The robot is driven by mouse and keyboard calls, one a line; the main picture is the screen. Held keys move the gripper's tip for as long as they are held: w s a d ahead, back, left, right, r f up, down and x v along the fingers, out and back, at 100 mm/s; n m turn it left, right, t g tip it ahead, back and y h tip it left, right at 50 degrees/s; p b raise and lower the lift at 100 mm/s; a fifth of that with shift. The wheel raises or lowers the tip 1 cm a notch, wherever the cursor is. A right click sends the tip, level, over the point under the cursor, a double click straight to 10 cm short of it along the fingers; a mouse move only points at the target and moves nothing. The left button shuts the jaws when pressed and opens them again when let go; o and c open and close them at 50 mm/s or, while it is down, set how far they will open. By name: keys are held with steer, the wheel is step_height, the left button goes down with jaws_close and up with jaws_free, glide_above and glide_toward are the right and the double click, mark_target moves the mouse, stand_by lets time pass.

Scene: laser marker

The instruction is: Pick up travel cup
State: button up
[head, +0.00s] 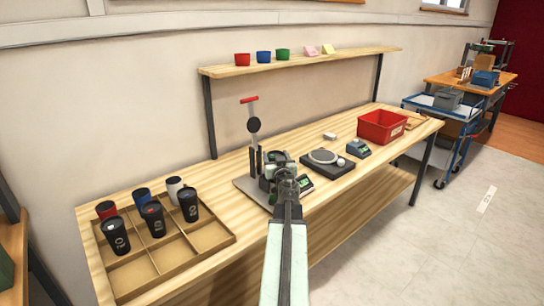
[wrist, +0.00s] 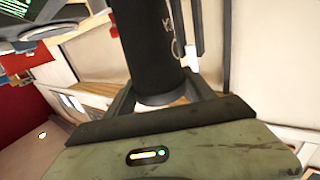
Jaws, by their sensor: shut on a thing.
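My gripper (wrist: 162,98) is shut on a black travel cup (wrist: 150,45) in the wrist view. The cup stands between the two fingers and has pale markings on its side. In the head view my gripper (head: 283,178) is over the bench in front of the marking machine (head: 250,110), which has a red handle. The held cup cannot be told apart clearly there. Several other cups stand in a wooden divided tray (head: 212,238) at the left, including black cups with logos (head: 152,217) in front and red, blue and white ones behind.
A black round-plate device (head: 328,163), a small device with a display (head: 359,149) and a red bin (head: 381,126) stand to the right on the bench. A shelf (head: 300,62) above holds small coloured cups. The tray's front compartments are empty.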

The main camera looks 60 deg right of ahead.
steer(key=s+r+p, duration=0.1)
steer(key=s, duration=1.3)
steer(key=shift+s, duration=0.2)
